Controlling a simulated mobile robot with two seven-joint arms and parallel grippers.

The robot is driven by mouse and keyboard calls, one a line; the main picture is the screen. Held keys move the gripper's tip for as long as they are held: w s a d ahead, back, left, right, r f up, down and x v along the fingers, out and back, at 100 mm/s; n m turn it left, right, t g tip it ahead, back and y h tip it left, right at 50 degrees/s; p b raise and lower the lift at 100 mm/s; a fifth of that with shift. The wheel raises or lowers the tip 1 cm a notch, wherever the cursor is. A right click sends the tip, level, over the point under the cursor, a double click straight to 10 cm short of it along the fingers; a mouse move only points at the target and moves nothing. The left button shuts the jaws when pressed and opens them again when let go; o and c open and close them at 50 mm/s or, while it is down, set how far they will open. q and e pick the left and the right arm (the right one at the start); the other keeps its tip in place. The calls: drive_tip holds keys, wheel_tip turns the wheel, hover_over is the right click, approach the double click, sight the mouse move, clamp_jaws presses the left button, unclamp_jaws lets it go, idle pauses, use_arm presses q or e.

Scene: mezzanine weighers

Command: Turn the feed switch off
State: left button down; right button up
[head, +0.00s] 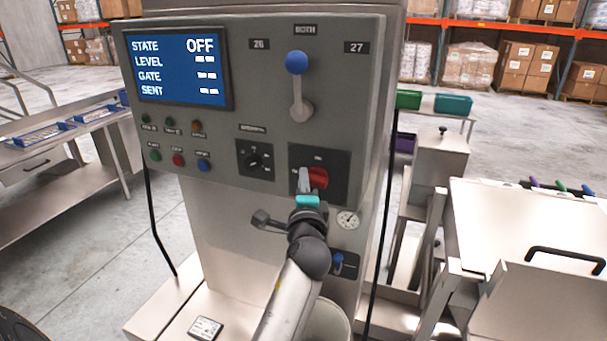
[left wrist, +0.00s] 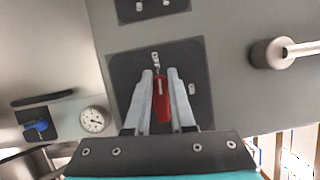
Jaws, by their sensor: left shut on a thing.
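The feed switch (head: 319,177) is a red rotary handle on a dark square plate, low on the right of the grey control panel (head: 222,150). My left gripper (head: 306,178) reaches up to it from below. In the left wrist view, the two pale fingers (left wrist: 161,76) lie on either side of the red handle (left wrist: 161,104) and are shut on it. The fingers hide part of the handle and plate markings. The blue display (head: 178,68) reads STATE OFF. My right gripper is in neither view.
A blue-knobbed lever (head: 297,63) stands above the switch, and a black selector knob (head: 254,161) sits to its left. A round gauge (head: 347,220) and small blue valve (head: 338,262) are below right. A steel table (head: 95,122) stands at left.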

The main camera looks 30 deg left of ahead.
use_arm(q)
drive_tip(key=shift+f+n+p, duration=0.1)
drive_tip(key=shift+n+p, duration=0.2)
drive_tip(key=shift+n, duration=0.3)
drive_tip(key=shift+f, duration=0.1)
drive_tip(key=c, duration=0.8)
unclamp_jaws()
drive_tip(key=shift+o, duration=0.2)
